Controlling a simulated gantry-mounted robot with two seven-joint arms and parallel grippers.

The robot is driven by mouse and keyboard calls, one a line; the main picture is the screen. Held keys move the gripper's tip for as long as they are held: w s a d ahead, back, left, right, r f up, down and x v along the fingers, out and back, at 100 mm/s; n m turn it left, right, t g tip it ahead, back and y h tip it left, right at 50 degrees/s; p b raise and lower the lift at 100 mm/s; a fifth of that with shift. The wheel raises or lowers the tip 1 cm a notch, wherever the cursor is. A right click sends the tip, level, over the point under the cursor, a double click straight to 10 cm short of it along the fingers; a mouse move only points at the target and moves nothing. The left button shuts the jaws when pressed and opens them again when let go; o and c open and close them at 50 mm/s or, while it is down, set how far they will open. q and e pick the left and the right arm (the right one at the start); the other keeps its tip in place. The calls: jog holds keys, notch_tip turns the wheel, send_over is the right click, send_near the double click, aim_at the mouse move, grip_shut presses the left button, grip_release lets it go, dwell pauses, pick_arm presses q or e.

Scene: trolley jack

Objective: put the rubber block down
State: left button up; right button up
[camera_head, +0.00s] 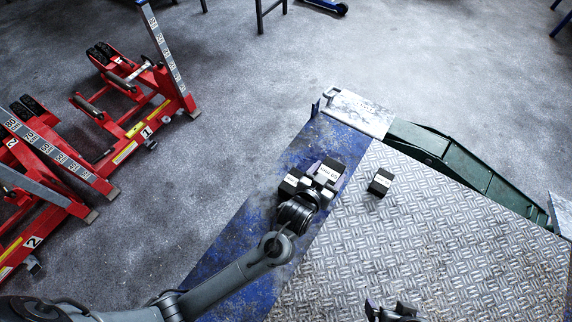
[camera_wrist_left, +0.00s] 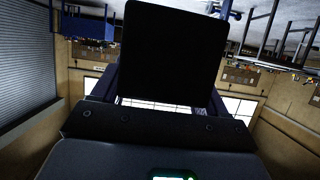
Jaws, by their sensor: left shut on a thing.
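My left gripper (camera_head: 318,184) is shut on a black rubber block (camera_head: 328,171) with a white label, over the blue beam edge. In the left wrist view the block (camera_wrist_left: 174,50) is a large dark square between the fingers. Whether it touches the surface below cannot be told. Another dark, white-labelled shape (camera_head: 290,183) shows just left of the gripper; the wrist partly hides it. A separate black block (camera_head: 380,182) with a white label stands on the metal plate to the right. My right gripper (camera_head: 396,312) is only partly in view at the bottom edge; its fingers are unclear.
A diamond-patterned metal plate (camera_head: 430,238) fills the lower right, with a worn blue strip (camera_head: 222,262) along its left. The plate's middle is clear.

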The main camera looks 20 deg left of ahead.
pick_arm(q)
jog(key=a+f, duration=0.1)
jog(key=a, duration=0.1)
jog(key=shift+s+a+f, duration=0.1)
jog(key=shift+a+f, duration=0.2)
jog(key=shift+f, duration=0.05)
jog(key=a+f, duration=0.1)
jog(key=a, duration=0.1)
jog(key=a+f, duration=0.2)
jog(key=a, duration=0.1)
jog(key=w+a+f+b, duration=0.1)
jog(key=a, duration=0.2)
jog(key=shift+a+f, duration=0.2)
jog(key=shift+f, duration=0.15)
jog(key=shift+f+b, duration=0.4)
jog(key=shift+f, duration=1.55)
pick_arm(e)
jog(key=shift+s+d+f, duration=0.25)
jog(key=shift+f, duration=0.2)
jog(key=shift+s+d+f, duration=0.2)
jog(key=shift+d+f, duration=0.05)
jog(key=shift+f, duration=0.2)
pick_arm(q)
jog(key=o, duration=1.4)
jog(key=shift+f, duration=0.25)
jog(key=shift+o, duration=0.2)
jog(key=shift+r, duration=0.15)
